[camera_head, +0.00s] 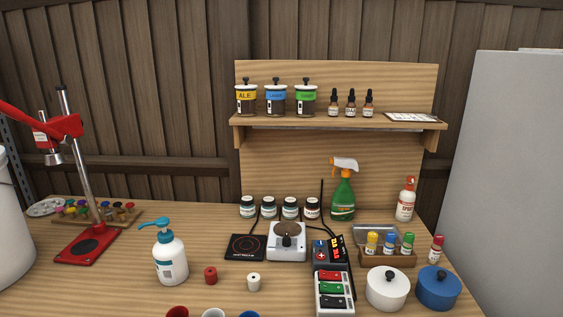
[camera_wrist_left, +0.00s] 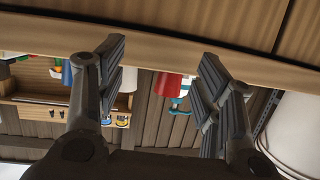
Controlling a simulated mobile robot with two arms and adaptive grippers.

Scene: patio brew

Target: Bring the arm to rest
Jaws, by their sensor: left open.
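My left gripper (camera_wrist_left: 162,58) shows in the left wrist view with its two dark fingers spread wide apart. Nothing is held between them. The wrist view is upside down, and the wooden table edge (camera_wrist_left: 165,48) crosses the top of it behind the fingers. A red cup-like object (camera_wrist_left: 168,87) and a teal pump top (camera_wrist_left: 181,98) appear beyond the gap between the fingers. Neither of my grippers shows in the head view. My right gripper is not in view.
The table (camera_head: 110,290) holds a white pump bottle (camera_head: 170,258), a red press stand (camera_head: 88,246), a hot plate (camera_head: 246,247), a scale (camera_head: 287,241), a white pot (camera_head: 387,288) and a blue pot (camera_head: 438,287). A shelf (camera_head: 340,123) stands behind. The front left is fairly clear.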

